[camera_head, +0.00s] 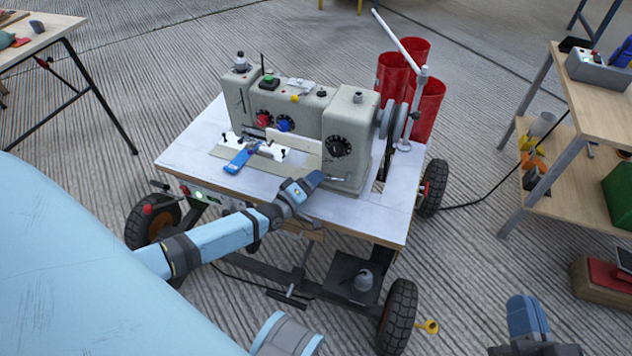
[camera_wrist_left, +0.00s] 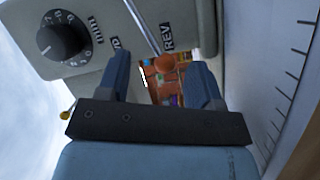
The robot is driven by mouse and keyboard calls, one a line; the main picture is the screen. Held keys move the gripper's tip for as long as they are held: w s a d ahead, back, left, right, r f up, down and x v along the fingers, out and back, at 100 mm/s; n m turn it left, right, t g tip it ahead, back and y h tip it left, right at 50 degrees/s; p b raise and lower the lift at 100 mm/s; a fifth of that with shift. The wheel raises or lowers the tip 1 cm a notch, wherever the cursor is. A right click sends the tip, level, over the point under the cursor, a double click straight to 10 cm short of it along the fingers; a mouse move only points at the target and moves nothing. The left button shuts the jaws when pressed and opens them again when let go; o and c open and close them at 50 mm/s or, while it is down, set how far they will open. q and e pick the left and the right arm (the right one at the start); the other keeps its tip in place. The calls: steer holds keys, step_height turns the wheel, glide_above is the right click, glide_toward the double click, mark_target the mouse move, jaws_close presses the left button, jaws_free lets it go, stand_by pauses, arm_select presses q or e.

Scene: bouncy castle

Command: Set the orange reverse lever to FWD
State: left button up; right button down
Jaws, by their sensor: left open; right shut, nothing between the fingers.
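The cream sewing machine (camera_head: 345,130) stands on a white-topped wheeled table. My left gripper (camera_head: 312,181) is open beside the lower front of its right-hand head. In the left wrist view, the machine's face (camera_wrist_left: 100,20) carries a black dial and a REV label (camera_wrist_left: 167,38); another label is partly hidden by a finger. A round orange-brown knob (camera_wrist_left: 163,63) shows between the open fingers of my left gripper (camera_wrist_left: 160,78); I cannot tell surely if it is the lever's knob or whether it is touched. The lever is not discernible in the head view. My right gripper (camera_head: 527,314) is shut and empty at bottom right.
A blue clamp-like piece (camera_head: 240,161) lies on the white tabletop (camera_head: 375,215). Red bins (camera_head: 428,105) stand behind the machine. A wooden shelf unit (camera_head: 590,110) is at right, a workbench (camera_head: 38,32) at upper left. The floor between is mostly clear.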

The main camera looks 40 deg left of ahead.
arm_select(q)
steer(key=shift+w+d, duration=0.1)
steer(key=shift+w, duration=0.7)
